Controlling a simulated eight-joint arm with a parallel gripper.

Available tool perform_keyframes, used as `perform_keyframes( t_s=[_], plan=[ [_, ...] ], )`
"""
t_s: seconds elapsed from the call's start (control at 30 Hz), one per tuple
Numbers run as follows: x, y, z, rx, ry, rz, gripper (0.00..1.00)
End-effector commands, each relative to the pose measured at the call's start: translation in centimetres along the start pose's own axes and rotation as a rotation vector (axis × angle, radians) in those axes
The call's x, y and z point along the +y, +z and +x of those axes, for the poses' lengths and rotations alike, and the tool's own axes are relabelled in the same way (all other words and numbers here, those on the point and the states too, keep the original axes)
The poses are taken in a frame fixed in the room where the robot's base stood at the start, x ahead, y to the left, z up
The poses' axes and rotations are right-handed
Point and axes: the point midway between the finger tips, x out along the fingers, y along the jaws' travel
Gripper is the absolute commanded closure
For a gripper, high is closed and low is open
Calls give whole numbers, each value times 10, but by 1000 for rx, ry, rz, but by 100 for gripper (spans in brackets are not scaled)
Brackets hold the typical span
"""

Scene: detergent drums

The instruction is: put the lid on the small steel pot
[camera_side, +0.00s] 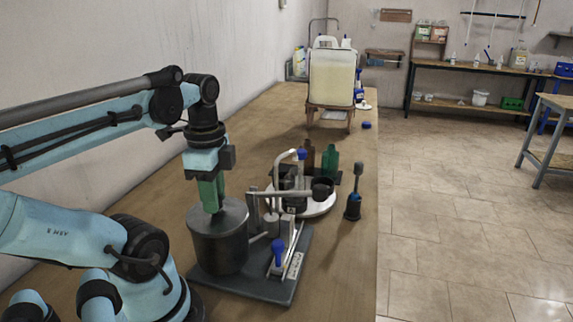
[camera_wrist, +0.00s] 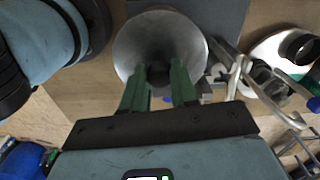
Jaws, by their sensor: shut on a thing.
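The steel pot (camera_side: 218,250) is a dark grey cylinder standing upright at the left end of a dark base plate. The round grey metal lid (camera_side: 234,213) lies level across the pot's mouth. I cannot tell whether it rests fully on the rim. My gripper (camera_side: 211,207) points straight down with its green fingers at the middle of the lid. In the wrist view my gripper (camera_wrist: 158,72) has one finger on each side of a dark knob on the lid (camera_wrist: 185,40), shut on it. The fingers partly hide the knob, and the lid hides the pot's inside.
Beside the pot, the base plate (camera_side: 243,287) carries a metal lever device with a blue-tipped handle (camera_side: 278,252). Behind it are a white round dish (camera_side: 318,208) and bottles (camera_side: 330,160). A large translucent container (camera_side: 332,78) stands farther back.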

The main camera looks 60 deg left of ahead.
Motion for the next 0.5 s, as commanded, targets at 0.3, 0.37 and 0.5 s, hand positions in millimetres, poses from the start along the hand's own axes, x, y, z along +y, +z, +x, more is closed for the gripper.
perform_keyframes(
  t_s=[0.3,0.37,0.5],
  plan=[
    [0,0,0,0,0,0,66],
    [0,0,0,0,0,0,57],
    [0,0,0,0,0,0,42]
  ],
)
